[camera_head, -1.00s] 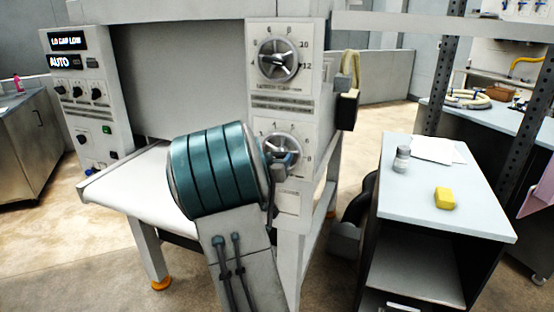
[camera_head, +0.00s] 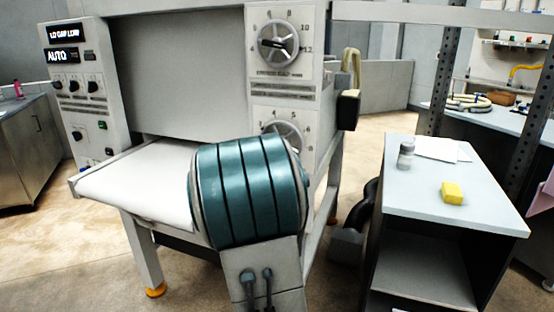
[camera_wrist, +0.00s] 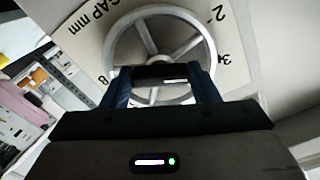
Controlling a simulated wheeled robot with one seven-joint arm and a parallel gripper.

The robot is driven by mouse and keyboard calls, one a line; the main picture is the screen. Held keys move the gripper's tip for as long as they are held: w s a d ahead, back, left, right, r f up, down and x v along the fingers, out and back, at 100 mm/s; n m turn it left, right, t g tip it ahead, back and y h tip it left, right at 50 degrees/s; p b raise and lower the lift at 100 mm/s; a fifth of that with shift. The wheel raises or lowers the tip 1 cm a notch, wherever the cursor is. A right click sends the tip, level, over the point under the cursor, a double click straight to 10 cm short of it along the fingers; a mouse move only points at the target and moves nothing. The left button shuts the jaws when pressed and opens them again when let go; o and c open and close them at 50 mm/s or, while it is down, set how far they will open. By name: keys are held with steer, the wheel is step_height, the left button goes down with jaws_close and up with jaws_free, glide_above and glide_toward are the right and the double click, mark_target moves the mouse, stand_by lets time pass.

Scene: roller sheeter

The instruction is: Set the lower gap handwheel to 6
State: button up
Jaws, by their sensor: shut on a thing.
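The lower gap handwheel (camera_head: 283,130) is a grey metal wheel on the white machine's front panel, mostly hidden behind my teal arm in the head view. In the wrist view the handwheel (camera_wrist: 160,45) fills the upper middle, with its spokes and rim visible. Dial figures 2, 3 and 8 show around the wheel in the wrist view. The wheel's pointer reading cannot be told.
The upper handwheel (camera_head: 279,43) with its own dial sits above the lower one. A white feed table (camera_head: 140,180) projects to the left. A grey cart (camera_head: 480,205) with a jar (camera_head: 405,155) and a yellow sponge (camera_head: 452,193) stands at right.

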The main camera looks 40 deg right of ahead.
steer(key=m+b, duration=1.8)
steer(key=m, duration=0.6)
steer(key=shift+r+m, duration=0.1)
steer(key=shift+m, duration=0.2)
steer(key=o, duration=1)
steer(key=v, duration=1.4)
steer(key=shift+d, duration=0.1)
